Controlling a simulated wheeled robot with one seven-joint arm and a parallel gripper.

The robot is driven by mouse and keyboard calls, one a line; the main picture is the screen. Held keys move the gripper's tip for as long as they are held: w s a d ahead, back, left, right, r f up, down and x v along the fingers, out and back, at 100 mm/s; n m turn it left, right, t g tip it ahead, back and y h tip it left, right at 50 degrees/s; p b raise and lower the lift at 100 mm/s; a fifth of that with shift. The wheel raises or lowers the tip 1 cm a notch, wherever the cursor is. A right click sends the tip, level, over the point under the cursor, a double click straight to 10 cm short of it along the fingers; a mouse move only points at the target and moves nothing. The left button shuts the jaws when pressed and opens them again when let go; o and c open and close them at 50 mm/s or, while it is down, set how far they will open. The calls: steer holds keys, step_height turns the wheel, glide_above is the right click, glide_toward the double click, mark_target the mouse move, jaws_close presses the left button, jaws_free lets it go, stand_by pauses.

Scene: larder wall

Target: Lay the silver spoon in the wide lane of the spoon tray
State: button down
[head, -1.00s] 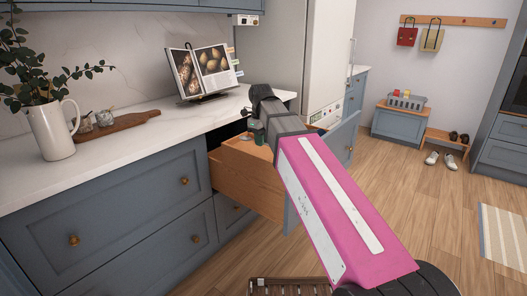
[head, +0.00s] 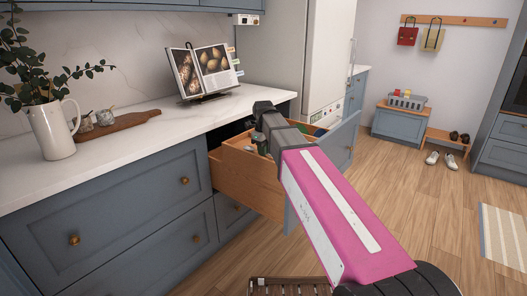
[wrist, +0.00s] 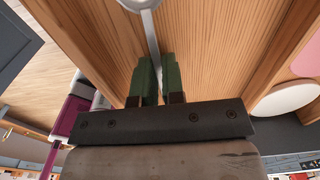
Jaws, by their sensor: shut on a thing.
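The silver spoon (wrist: 152,38) shows in the wrist view, running up from between the green fingers of my gripper (wrist: 157,65). My gripper is shut on its handle. The spoon's rounded end is at the top edge of the view, partly cut off. Bare wood lies on both sides of the spoon; I cannot tell which lane of the spoon tray this is, or whether the spoon touches it. In the head view my gripper (head: 258,142) is at the open wooden drawer (head: 245,185), with the spoon hidden. The tray cannot be made out clearly there.
A white round thing (wrist: 285,100) and a pink thing (wrist: 308,55) lie to the right in the wrist view. The white counter (head: 110,150) borders the drawer, with a cookbook stand (head: 205,75) on it.

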steer(key=shift+f, duration=0.2)
steer(key=c, duration=1.2)
jaws_free()
steer(key=shift+r, duration=0.15)
step_height(320, 180, up, 12)
steer(key=shift+r, duration=0.1)
